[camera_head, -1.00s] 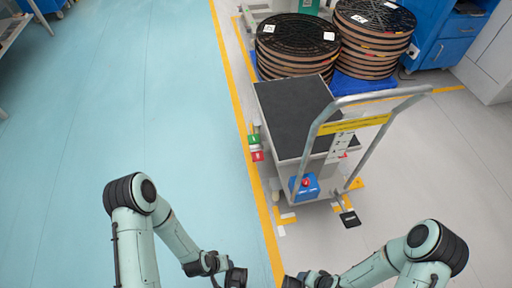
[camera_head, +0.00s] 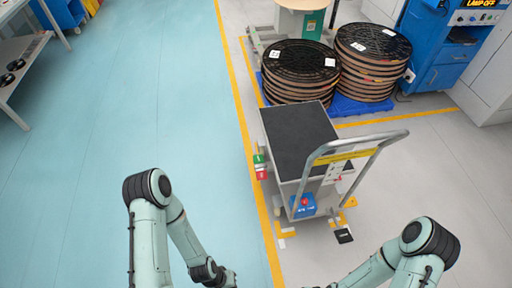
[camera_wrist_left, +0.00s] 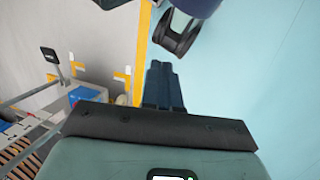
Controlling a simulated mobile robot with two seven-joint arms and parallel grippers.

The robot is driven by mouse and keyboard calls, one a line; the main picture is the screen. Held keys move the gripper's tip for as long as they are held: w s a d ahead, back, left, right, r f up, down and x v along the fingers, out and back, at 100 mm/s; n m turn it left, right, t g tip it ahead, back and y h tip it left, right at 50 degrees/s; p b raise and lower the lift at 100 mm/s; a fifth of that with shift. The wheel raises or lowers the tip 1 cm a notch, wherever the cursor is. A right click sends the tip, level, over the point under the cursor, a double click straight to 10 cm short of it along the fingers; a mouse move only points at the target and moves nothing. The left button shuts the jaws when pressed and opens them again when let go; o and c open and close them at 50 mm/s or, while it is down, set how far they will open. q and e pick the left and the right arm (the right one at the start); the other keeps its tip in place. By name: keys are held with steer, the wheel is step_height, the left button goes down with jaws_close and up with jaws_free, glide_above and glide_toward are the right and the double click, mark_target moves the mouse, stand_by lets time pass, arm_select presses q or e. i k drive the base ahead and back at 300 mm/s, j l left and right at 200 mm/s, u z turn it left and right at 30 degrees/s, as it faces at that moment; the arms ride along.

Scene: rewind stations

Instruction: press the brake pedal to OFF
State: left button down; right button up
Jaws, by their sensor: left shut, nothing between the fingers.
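The grey platform cart (camera_head: 292,139) stands right of the yellow floor line in the head view. A green and red pair of pads (camera_head: 261,167) sticks out low on its left side. A black pad (camera_head: 343,236) sits near the floor at its handle end; it also shows in the left wrist view (camera_wrist_left: 49,55). I cannot tell which is the brake pedal, nor read its setting. My left gripper (camera_wrist_left: 163,85) is shut and empty, pointing at the floor, apart from the cart. In the head view it is cut off at the bottom edge. My right gripper is out of view.
A blue box with a red button (camera_head: 303,204) is on the cart's handle end, below the raised push handle (camera_head: 372,141). Stacked reels (camera_head: 299,72) stand on a blue pallet behind the cart. A blue cabinet (camera_head: 440,50) is at the back right. The teal floor at left is clear.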

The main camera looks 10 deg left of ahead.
mark_target(261, 172)
steer(key=i+j+z, duration=0.1)
steer(key=z, duration=0.4)
steer(key=i+j+z, duration=0.1)
steer(key=z, duration=0.35)
steer(key=j+z, duration=0.3)
steer(key=z, duration=0.2)
steer(key=j+z, duration=0.5)
steer(key=j, duration=0.6)
steer(key=j+z, duration=0.15)
steer(key=j, duration=1.8)
steer(key=k, duration=0.1)
